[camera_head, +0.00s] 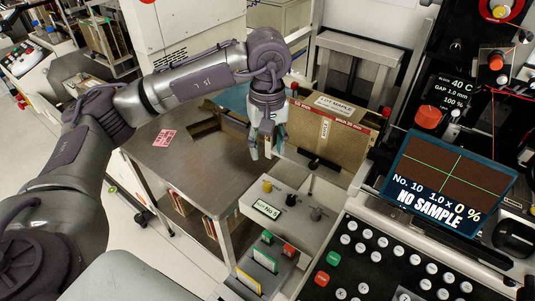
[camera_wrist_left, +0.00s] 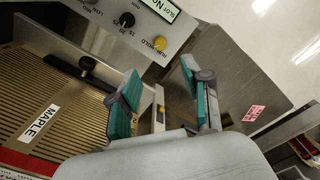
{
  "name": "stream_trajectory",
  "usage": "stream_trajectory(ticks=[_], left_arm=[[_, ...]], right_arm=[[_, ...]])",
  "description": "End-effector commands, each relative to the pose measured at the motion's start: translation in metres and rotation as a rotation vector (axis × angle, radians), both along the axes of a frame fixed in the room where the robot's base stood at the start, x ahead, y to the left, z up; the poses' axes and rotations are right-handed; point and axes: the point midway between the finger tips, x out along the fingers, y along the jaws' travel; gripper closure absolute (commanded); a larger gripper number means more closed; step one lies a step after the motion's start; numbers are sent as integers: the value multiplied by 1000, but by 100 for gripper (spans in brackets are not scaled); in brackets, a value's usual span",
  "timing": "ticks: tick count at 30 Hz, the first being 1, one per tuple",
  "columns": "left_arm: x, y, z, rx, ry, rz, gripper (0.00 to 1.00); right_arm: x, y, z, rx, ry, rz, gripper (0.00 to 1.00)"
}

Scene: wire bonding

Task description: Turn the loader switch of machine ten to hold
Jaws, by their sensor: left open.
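The loader panel (camera_head: 310,222) has a small slot display, a yellow knob (camera_head: 267,186), a black knob (camera_head: 291,200) and a grey knob (camera_head: 316,214). In the left wrist view the yellow knob (camera_wrist_left: 159,43) sits beside lettering that includes HOLD; its exact pointer position is too small to tell. The black knob (camera_wrist_left: 126,19) has numbers around it. My left gripper (camera_head: 262,150) is open and empty, above and behind the panel and apart from the knobs. In the wrist view its teal fingers (camera_wrist_left: 160,70) point toward the yellow knob. My right gripper is not in view.
A brown magazine box (camera_head: 322,143) labelled MAPLE stands behind the panel. A steel table (camera_head: 180,160) lies to the left. A screen (camera_head: 447,185) reads No. 10, NO SAMPLE. Button boxes (camera_head: 262,262) and a black keypad (camera_head: 390,260) are in front.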

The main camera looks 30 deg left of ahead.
Motion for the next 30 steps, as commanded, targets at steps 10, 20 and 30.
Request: stream_trajectory(ticks=[10, 20, 30], left_arm=[[0, 0, 1, 0, 0, 25, 52], [2, -4, 11, -1, -4, 707, 52], [1, -4, 18, -3, -2, 1680, 52]], right_arm=[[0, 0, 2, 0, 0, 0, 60], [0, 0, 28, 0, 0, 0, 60], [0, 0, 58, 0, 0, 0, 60]])
